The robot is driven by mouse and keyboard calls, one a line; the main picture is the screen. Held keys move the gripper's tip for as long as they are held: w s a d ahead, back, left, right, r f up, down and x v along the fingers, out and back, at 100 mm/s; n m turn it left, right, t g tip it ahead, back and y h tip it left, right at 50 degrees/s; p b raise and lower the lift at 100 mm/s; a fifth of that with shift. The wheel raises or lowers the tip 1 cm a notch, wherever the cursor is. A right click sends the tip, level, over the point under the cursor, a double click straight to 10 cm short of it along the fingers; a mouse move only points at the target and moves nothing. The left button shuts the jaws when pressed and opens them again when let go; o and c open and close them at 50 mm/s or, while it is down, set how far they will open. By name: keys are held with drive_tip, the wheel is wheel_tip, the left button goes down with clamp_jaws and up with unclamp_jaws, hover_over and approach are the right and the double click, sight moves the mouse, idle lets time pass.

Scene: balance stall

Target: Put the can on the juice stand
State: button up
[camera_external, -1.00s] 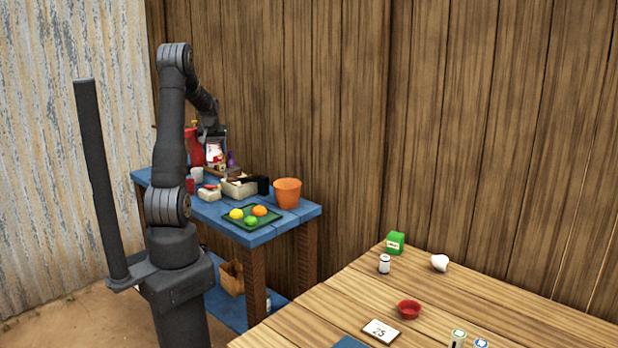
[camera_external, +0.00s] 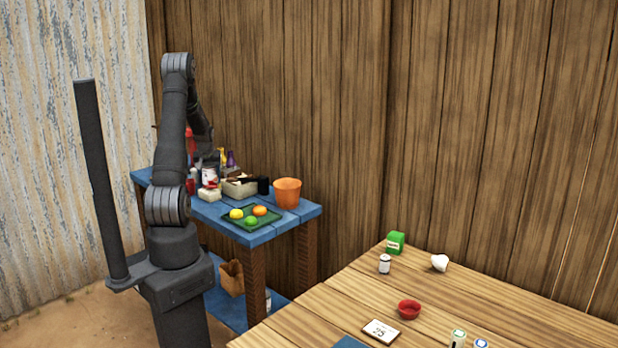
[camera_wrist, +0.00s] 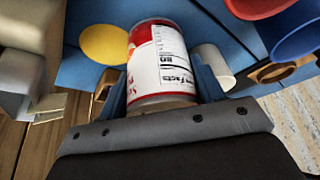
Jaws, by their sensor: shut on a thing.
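A can with a white and red label (camera_wrist: 158,65) fills the middle of the wrist view. My gripper (camera_wrist: 162,88) is shut on it, with a blue-grey finger on each side. In the external view the can (camera_external: 209,175) is small, low over the back part of the blue table (camera_external: 262,236), near the clutter. My gripper (camera_external: 207,158) is above it there, partly hidden by my arm. I cannot tell whether the can's base touches anything. No thing in view is clearly marked as the juice stand.
The blue table holds a green tray (camera_external: 235,222) with fruit, an orange bucket (camera_external: 287,193), a pale box (camera_external: 238,188) and several bottles. In the wrist view a yellow round thing (camera_wrist: 104,44) and a white cup (camera_wrist: 214,66) flank the can. A wooden table (camera_external: 340,300) stands in front.

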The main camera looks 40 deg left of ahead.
drive_tip(key=shift+r, duration=0.1)
drive_tip(key=o, duration=1.2)
drive_tip(key=shift+f, duration=0.2)
drive_tip(key=shift+r, duration=0.55)
drive_tip(key=v, duration=1.1)
drive_tip(key=shift+s+d, duration=0.15)
drive_tip(key=shift+s, duration=0.05)
